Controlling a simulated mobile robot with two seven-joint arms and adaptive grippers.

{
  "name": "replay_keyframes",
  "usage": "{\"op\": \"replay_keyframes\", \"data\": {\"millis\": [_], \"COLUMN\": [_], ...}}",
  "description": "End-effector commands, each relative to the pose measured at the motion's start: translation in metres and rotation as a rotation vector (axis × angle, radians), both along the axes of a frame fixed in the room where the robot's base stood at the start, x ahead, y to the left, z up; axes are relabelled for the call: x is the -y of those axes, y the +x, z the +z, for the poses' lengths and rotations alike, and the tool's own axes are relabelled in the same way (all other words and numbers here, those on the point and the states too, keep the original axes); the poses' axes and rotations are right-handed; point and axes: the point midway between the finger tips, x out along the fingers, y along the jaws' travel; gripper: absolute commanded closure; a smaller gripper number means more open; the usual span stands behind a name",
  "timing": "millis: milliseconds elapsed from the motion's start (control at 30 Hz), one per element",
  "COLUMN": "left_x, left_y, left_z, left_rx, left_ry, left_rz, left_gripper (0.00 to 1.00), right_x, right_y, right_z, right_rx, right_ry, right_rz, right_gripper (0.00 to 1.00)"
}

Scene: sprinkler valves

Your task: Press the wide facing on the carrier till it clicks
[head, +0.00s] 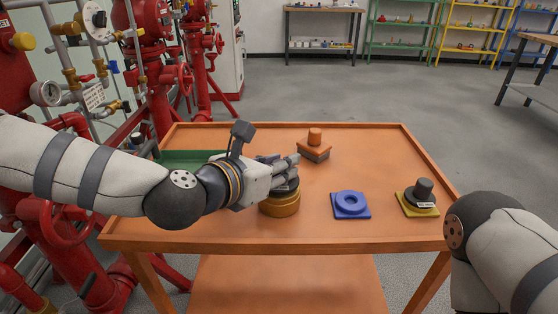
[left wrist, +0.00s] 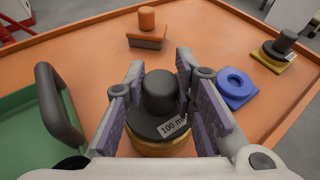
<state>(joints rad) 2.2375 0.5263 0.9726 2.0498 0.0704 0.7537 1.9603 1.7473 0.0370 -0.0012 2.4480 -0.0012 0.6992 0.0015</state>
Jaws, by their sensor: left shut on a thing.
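The wide facing is a dark disc with a thick round knob and a white label starting "100 m"; it shows in the left wrist view (left wrist: 160,92) and partly in the head view (head: 286,186). It is over a round amber carrier (head: 280,206), whose yellow rim shows beneath it in the left wrist view (left wrist: 160,148). I cannot tell whether the facing is fully seated. My left gripper (head: 290,165) is shut on the facing, with its fingers on either side of the knob (left wrist: 160,75). My right arm is at the lower right of the head view; its gripper is outside the frame.
On the orange cart (head: 235,240) stand an orange-knobbed block (head: 314,150) behind, a blue square with a ring (head: 350,205) to the right, and a yellow square with a dark knobbed piece (head: 421,197). A green tray (head: 190,157) lies left. Red pipework (head: 140,25) flanks the cart's left.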

Motion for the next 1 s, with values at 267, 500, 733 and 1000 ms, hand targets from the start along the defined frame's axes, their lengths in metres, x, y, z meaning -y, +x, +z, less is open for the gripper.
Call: {"op": "replay_keyframes", "data": {"millis": [267, 500, 733, 1000], "left_x": [0.0, 0.0, 0.0, -0.012], "left_y": [0.0, 0.0, 0.0, -0.017], "left_z": [-0.008, -0.009, -0.009, 0.003], "left_rx": [-0.001, 0.0, 0.0, 0.006], "left_ry": [0.0, 0.0, 0.0, 0.0], "left_rz": [0.001, 0.001, 0.001, 0.0], "left_gripper": [1.0, 0.52, 0.52, 0.52], "right_x": [0.0, 0.0, 0.0, 0.0], "right_y": [-0.004, -0.004, -0.004, 0.007], "right_z": [-0.004, -0.005, -0.005, 0.007], "right_rx": [-0.012, -0.014, -0.014, 0.022], "right_ry": [0.0, 0.0, 0.0, 0.0], "right_rz": [0.0, 0.0, 0.0, 0.0], "right_gripper": [0.54, 0.54, 0.54, 0.54]}}
